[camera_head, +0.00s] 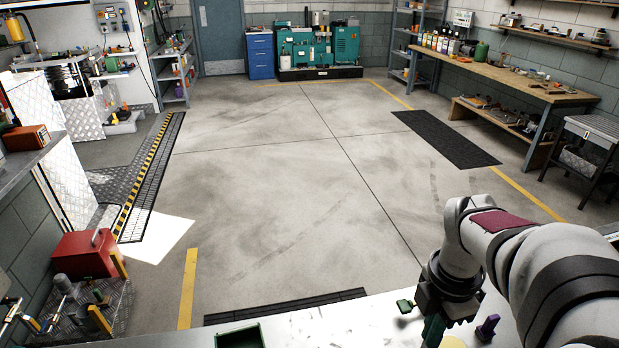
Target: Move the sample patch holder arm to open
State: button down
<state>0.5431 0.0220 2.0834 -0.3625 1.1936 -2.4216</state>
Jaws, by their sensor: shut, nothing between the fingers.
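My gripper (434,331) is at the bottom right, pointing down over the pale bench top (340,322). Its green fingers look shut and hold nothing that I can see; their tips are at or past the picture's lower edge. I cannot make out a sample patch holder or its arm in this view. A small green piece (405,306) shows just left of the gripper. A purple upright piece (487,327) stands to its right, apart from it. I cannot tell whether either belongs to the holder.
A dark green tray (240,336) sits on the bench at the left. A yellow round thing (452,342) is cut off by the lower edge. The bench between tray and gripper is mostly clear. Beyond it lies open workshop floor, with a red box (88,254) at the left.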

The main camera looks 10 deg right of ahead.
jog(key=d, duration=0.6)
jog(key=shift+f, duration=0.2)
dwell(0.4)
jog(key=d+r, duration=0.5)
jog(key=r, duration=0.3)
